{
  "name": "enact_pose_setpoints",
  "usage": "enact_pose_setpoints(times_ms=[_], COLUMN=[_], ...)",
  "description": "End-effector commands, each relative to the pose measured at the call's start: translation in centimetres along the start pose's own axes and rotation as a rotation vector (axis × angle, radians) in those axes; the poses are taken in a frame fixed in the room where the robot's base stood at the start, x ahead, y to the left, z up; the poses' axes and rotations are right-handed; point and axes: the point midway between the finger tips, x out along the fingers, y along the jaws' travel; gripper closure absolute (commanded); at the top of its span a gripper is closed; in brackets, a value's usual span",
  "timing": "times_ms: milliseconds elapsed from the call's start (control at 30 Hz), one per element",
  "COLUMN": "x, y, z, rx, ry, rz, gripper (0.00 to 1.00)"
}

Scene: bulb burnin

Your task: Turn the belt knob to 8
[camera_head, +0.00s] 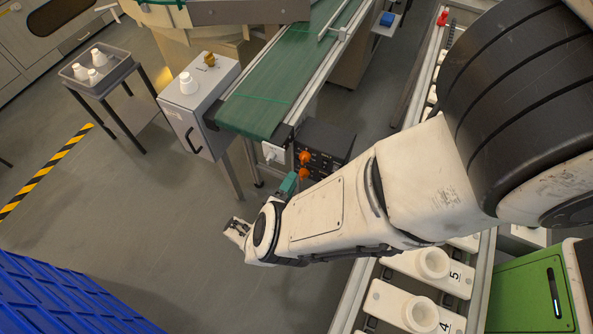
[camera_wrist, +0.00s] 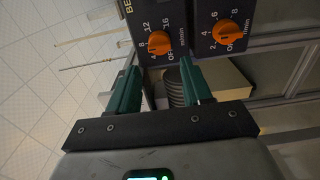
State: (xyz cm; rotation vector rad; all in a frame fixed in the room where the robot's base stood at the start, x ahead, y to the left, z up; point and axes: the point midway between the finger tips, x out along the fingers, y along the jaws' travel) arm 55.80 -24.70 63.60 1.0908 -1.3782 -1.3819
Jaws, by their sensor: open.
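Two orange knobs show in the wrist view on dark panels with white numbers. The left knob (camera_wrist: 159,43) has 4, 8, 12 and 16 around it, and its panel's cut-off label begins "BE". The right knob (camera_wrist: 227,32) has 2, 4, 6 and 8 around it. I cannot clearly read either pointer. My gripper (camera_wrist: 160,73) is open, its green fingers either side of an empty gap just below the left knob, not closed on it. In the head view the teal fingers (camera_head: 289,184) are beside the orange knobs (camera_head: 304,157) under the conveyor's end.
The green conveyor belt (camera_head: 262,97) runs above the control panels. A grey cabinet (camera_head: 200,106) with a white cup stands left of it. A rail with numbered white holders (camera_head: 428,268) is at right. A blue crate (camera_head: 62,300) is lower left.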

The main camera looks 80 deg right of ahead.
Motion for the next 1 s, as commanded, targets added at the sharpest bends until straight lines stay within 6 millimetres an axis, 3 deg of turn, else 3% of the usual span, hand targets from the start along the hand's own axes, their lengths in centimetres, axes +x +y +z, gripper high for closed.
enact_pose_setpoints(times_ms=[233,867,1000], x=[-2.3,-2.5,-2.5], y=[-0.1,0.0,1.4], z=[0.0,0.0,0.0], rx=[0.0,0.0,0.0], ry=[0.0,-0.001,-0.001], rz=[-0.001,0.0,0.0], gripper=[0.51,0.51,0.51])
